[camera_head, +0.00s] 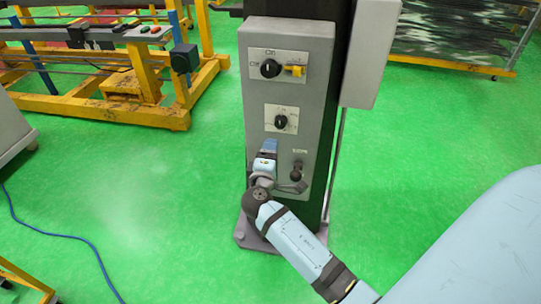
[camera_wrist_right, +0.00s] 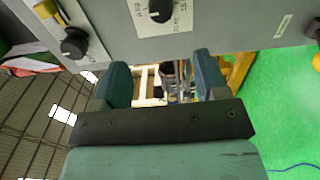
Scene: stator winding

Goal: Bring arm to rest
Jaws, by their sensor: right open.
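My right arm (camera_head: 300,243) reaches in from the lower right toward a grey control panel (camera_head: 318,100). My right gripper (camera_head: 269,146) is in front of the panel's lower half, below the lower rotary knob (camera_head: 281,121). In the right wrist view the gripper (camera_wrist_right: 160,78) has its two fingers spread apart with nothing held between them. The lower knob (camera_wrist_right: 160,10) shows beyond the fingers there, apart from them. The upper knob (camera_head: 271,68) and a yellow switch (camera_head: 296,70) sit higher on the panel. My left gripper is not in view.
A dark-knobbed lever (camera_head: 297,172) sticks out of the panel close to the right of my gripper. A grey box (camera_head: 370,50) is at the column's right. A yellow frame (camera_head: 130,108) stands at the left. A blue cable (camera_head: 70,237) lies on the open green floor.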

